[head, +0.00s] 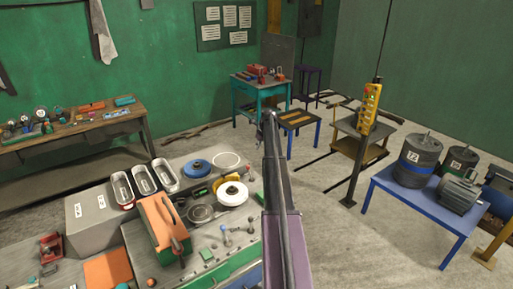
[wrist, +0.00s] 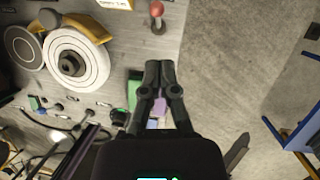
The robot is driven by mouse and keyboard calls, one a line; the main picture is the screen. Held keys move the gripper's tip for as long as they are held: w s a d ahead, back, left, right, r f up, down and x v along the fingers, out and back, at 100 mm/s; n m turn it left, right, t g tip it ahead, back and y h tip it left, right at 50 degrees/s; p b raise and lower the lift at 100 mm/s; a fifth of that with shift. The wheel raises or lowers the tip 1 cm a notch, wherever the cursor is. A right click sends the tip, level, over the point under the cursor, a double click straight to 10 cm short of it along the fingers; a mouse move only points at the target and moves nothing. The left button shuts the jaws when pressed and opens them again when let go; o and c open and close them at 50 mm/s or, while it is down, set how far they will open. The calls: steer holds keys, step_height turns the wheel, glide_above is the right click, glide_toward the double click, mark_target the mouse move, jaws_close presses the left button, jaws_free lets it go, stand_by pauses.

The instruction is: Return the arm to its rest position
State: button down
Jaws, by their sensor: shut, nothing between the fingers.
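In the head view my arm (head: 278,210) reaches straight out and away from the bottom middle, past the right edge of the cluttered grey bench. My gripper's end is small and dark at the arm's far tip. In the wrist view my gripper (wrist: 159,68) points up the picture with its two dark fingers together. It is shut and empty, over the bench's edge area, with bare floor to its right. A small green block and a purple part show close beside and behind the fingers.
The grey bench (head: 235,237) holds white discs (head: 232,193), an orange-and-green machine (head: 163,228) and metal trays (head: 143,180). A red-knobbed lever (wrist: 157,10) stands ahead of the fingers. A blue table (head: 425,203) with motors stands right. A yellow control box (head: 369,108) is on a post. Floor between is open.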

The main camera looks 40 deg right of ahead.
steer(key=shift+r, duration=0.15)
stand_by(0.7)
steer(key=s+a+n+g, duration=0.1)
steer(key=s+a+n, duration=0.2)
steer(key=a+n, duration=1.1)
steer(key=s+a+n+g, duration=0.1)
steer(key=s+a+n, duration=0.15)
steer(key=a, duration=2.05)
steer(key=s+a+n+h, duration=0.1)
steer(key=s+a+n, duration=0.9)
steer(key=a, duration=0.3)
steer(key=s+a+n, duration=0.9)
steer(key=a, duration=0.4)
steer(key=shift+g, duration=0.8)
steer(key=s+f+b, duration=0.1)
steer(key=f+b, duration=0.4)
steer(key=s+f+b, duration=0.1)
steer(key=f+b, duration=0.4)
steer(key=f, duration=0.1)
steer(key=s+f+b, duration=0.1)
steer(key=f+b, duration=0.4)
steer(key=f, duration=0.1)
steer(key=shift+b, duration=0.4)
